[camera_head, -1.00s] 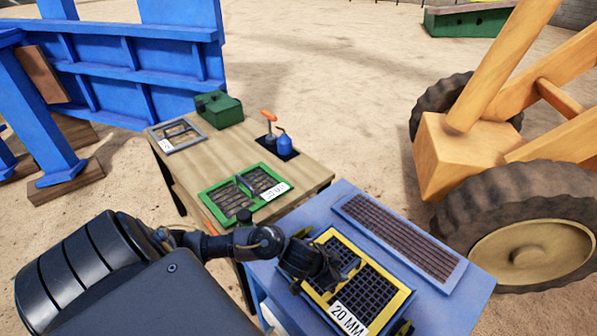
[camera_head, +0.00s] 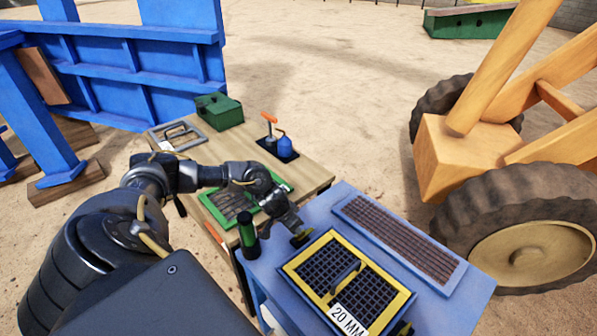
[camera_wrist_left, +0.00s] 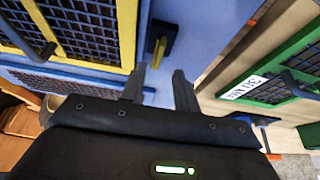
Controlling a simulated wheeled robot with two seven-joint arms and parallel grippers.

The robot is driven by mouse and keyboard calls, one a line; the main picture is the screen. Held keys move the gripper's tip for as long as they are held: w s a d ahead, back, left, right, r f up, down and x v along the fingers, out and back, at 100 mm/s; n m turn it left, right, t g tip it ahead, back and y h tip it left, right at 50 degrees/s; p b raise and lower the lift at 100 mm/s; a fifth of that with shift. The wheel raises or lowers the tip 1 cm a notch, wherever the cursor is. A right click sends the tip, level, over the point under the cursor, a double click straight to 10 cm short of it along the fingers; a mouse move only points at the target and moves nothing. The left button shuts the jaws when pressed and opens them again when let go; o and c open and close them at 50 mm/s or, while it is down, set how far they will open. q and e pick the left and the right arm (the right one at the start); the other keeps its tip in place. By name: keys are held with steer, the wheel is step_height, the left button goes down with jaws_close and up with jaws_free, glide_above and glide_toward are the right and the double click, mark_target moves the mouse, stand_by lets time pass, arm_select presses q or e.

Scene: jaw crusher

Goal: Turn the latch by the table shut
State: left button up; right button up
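A small latch with a yellow handle on a dark square base (camera_wrist_left: 161,42) is on the blue bench, beside the yellow-framed screen, on the side towards the wooden table (camera_head: 310,172). In the head view, the latch (camera_head: 302,239) is partly hidden by my left gripper (camera_head: 293,226). In the left wrist view, my left gripper (camera_wrist_left: 161,78) has its two fingers apart with nothing between them. The latch is just beyond the fingertips; contact cannot be told. My right gripper is not in view.
The yellow-framed screen (camera_head: 322,262) lies on the blue bench (camera_head: 325,205), with a long grille (camera_head: 400,235) beside it. A green-framed screen (camera_head: 212,210) lies on the table under my arm. A yellow machine is at right.

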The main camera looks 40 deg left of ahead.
mark_target(304, 233)
arm_select(q)
steer(key=x, duration=0.6)
steer(key=shift+w+f, duration=0.15)
steer(key=shift+f, duration=0.15)
jaws_close()
